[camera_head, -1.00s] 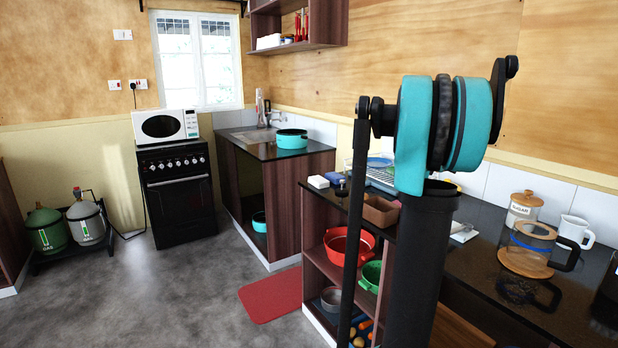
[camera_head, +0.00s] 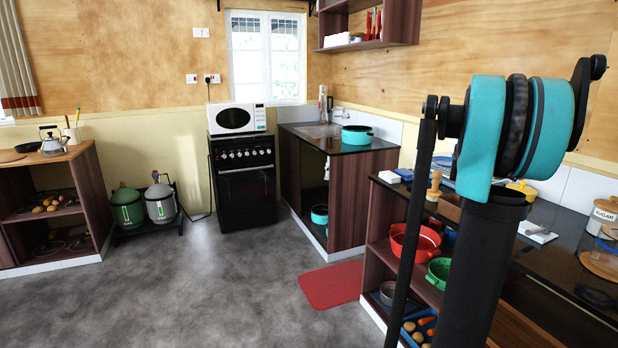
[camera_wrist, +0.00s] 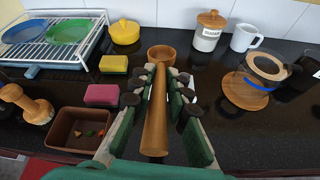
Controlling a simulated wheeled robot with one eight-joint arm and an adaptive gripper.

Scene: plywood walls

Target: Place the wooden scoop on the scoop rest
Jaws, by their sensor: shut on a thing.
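In the wrist view my gripper (camera_wrist: 157,88) is shut on the wooden scoop (camera_wrist: 155,125). Its thick handle runs lengthwise between the green-padded fingers, and its round hollow bowl (camera_wrist: 161,53) points away, toward the back of the black counter. I cannot tell how high the scoop is above the counter. My gripper and the scoop do not show in the head view, where my arm covers part of the right counter. I cannot pick out the scoop rest with certainty; a small white flat item (camera_head: 538,232) on the right counter is too small to identify.
The black counter holds a dish rack (camera_wrist: 50,52), a yellow pot (camera_wrist: 124,32), sponges, a brown tray (camera_wrist: 62,137), a sugar jar (camera_wrist: 209,32), a mug (camera_wrist: 245,38) and a glass jug on a wooden board. A wooden-topped unit (camera_head: 75,152) stands left. The floor between is open.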

